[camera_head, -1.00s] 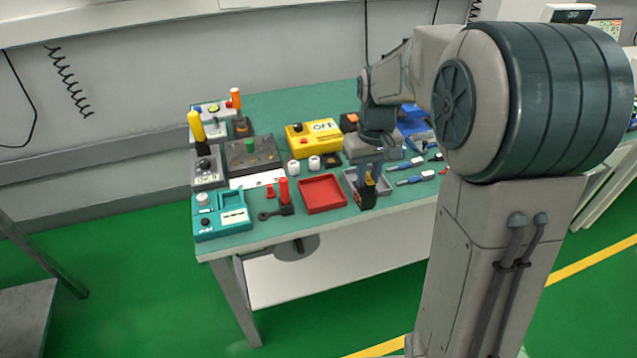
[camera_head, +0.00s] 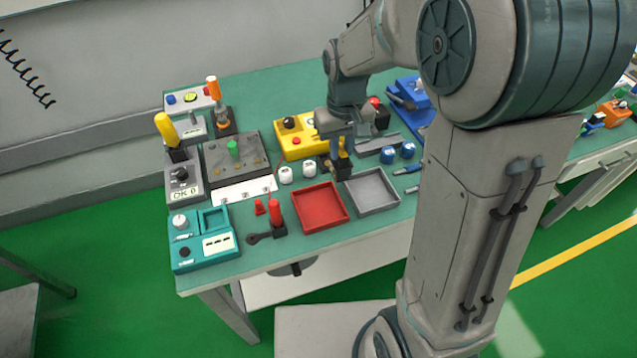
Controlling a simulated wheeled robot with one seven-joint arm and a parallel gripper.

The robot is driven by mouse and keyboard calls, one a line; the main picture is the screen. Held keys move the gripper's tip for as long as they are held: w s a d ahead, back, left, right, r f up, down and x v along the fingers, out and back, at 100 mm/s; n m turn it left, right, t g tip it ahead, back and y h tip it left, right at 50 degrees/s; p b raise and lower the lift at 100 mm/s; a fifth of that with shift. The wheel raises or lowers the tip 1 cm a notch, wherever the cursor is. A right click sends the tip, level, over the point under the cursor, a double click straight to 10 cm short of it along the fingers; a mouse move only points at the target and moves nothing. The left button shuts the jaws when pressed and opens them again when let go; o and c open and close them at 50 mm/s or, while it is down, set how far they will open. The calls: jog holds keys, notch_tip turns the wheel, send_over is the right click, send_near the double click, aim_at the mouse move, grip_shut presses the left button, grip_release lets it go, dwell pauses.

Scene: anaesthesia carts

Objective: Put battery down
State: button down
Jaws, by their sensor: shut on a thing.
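My gripper (camera_head: 338,154) points down over the table, behind the gap between the red tray and the grey tray. It is shut on a small dark block (camera_head: 341,170), which I take to be the battery. The fingers and arm hide part of the block, and I cannot tell whether its underside touches the table. The red tray (camera_head: 344,222) is empty, in front and to the left of the gripper. The grey tray (camera_head: 398,205) is empty, in front and to the right.
A yellow box (camera_head: 290,150) stands just behind-left of the gripper, with white cylinders (camera_head: 286,175) close by. Blue cylinders (camera_head: 407,150) stand to the right. A teal device (camera_head: 190,255) and a red-handled lever (camera_head: 276,215) are at the front left.

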jog(key=s+a+f+p, duration=0.1)
jog(key=s+a+f, duration=0.2)
jog(key=a+f, duration=0.2)
jog(key=shift+s+f+p, duration=0.3)
jog(key=shift+s+f, duration=0.1)
jog(key=shift+f, duration=1.05)
jog(key=shift+f, duration=0.25)
jog(key=c, duration=1.3)
grip_release()
jog(key=shift+r, duration=0.1)
